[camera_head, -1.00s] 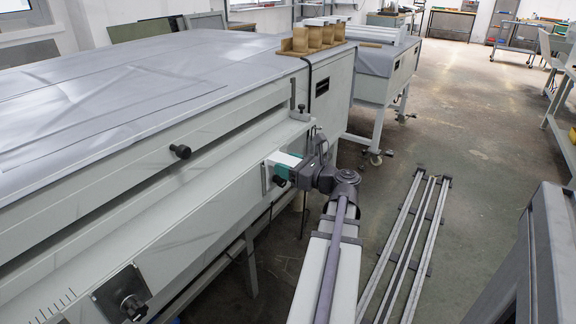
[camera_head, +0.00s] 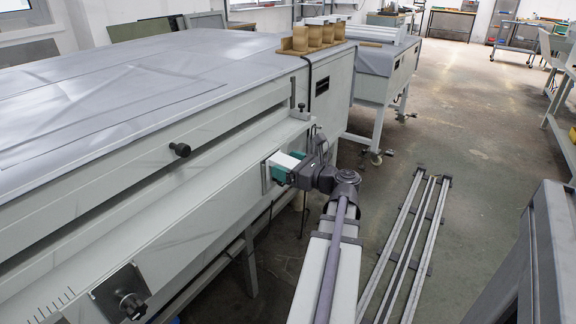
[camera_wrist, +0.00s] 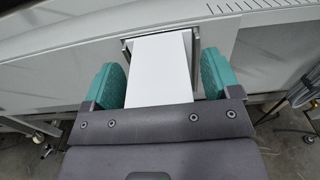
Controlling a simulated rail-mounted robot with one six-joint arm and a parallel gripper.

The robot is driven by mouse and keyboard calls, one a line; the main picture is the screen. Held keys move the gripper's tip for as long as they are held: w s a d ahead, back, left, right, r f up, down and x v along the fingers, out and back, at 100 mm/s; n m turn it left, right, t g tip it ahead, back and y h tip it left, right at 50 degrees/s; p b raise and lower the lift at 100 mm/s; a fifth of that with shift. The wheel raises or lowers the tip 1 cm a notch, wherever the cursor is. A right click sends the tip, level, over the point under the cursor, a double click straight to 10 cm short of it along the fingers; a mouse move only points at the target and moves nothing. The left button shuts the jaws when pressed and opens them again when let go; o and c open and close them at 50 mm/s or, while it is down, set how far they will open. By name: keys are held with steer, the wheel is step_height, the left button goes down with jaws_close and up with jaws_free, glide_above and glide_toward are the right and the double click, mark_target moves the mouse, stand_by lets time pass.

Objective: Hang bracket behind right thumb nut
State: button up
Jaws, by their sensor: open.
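My gripper (camera_wrist: 164,90) has two teal fingers and points at the front panel of the long machine. It is open, its fingers on either side of a flat white piece (camera_wrist: 160,68), with gaps visible on both sides. The white piece reaches a metal-edged frame (camera_wrist: 126,47) against the panel, seemingly the bracket. In the head view, the white piece (camera_head: 284,161) and the frame's edge (camera_head: 264,178) show beside the gripper (camera_head: 284,170). The right thumb nut is not visible, probably hidden behind the finger. A dark knob with a metal plate (camera_head: 112,290) is at the lower left.
Another black knob (camera_head: 180,150) sits on the upper rail of the machine. A small clamp-like part (camera_head: 302,113) is at its right end. Rails (camera_head: 405,245) lie on the floor to the right. A grey cabinet (camera_head: 545,250) stands at the lower right.

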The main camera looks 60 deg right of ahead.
steer(key=s, duration=1)
steer(key=shift+s+d, duration=0.2)
steer(key=shift+s, duration=0.2)
steer(key=shift+r, duration=0.1)
